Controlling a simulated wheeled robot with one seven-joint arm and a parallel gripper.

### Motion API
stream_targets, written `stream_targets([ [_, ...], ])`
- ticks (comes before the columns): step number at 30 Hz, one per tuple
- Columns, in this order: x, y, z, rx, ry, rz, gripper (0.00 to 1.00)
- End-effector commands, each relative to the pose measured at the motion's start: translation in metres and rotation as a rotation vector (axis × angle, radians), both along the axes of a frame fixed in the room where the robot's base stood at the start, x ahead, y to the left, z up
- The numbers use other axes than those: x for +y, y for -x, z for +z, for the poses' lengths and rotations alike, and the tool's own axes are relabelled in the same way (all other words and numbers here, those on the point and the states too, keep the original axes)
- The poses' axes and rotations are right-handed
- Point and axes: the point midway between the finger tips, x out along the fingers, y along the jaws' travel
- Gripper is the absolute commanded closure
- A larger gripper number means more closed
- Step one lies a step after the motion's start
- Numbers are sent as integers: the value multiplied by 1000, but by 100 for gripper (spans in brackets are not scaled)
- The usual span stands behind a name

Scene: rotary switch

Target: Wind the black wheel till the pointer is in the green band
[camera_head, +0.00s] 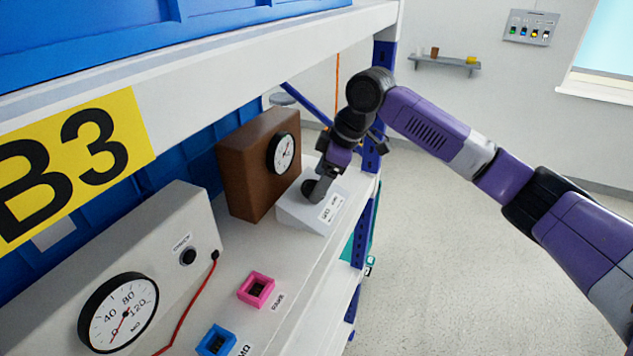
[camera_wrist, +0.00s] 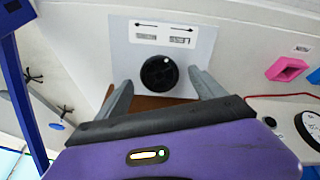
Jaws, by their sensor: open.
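The black wheel (camera_wrist: 159,73) is a round knob on a light grey sloped box (camera_head: 293,211). A label with arrows and text lies beside it. In the wrist view my gripper (camera_wrist: 160,79) is open, one finger on each side of the wheel with a gap at both sides. I cannot tell how deep the fingertips reach. In the head view my gripper (camera_head: 318,187) points down at the box and partly covers the wheel (camera_head: 306,188). A round dial (camera_head: 284,153) is on a brown box (camera_head: 236,170) behind; its pointer and any green band are too small to make out.
On the same white shelf are a larger gauge (camera_head: 119,313) on a grey housing, a red cable (camera_head: 187,312), a pink square socket (camera_head: 256,290) and a blue one (camera_head: 215,341). A shelf beam (camera_head: 230,60) runs overhead. Open floor (camera_head: 450,260) lies to the right.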

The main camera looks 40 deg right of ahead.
Motion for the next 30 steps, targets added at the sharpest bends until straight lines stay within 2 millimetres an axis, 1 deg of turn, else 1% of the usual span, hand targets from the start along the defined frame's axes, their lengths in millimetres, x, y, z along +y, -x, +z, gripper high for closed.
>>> stream_targets([
  [3, 2, -5, -11, 1, -1, 0, 21],
  [6, 3, -7, -17, 0, 0, 0, 21],
  [15, 3, -8, -20, -1, 0, 0, 21],
  [17, 3, -8, -20, -1, 0, 0, 33],
  [18, 3, -8, -20, -1, 0, 0, 41],
  [20, 3, -8, -20, -1, 0, 0, 52],
  [24, 3, -8, -19, -1, 0, 0, 80],
  [25, 3, -8, -19, -1, 0, 0, 83],
  [30, 3, -8, -19, -1, -4, -9, 83],
])
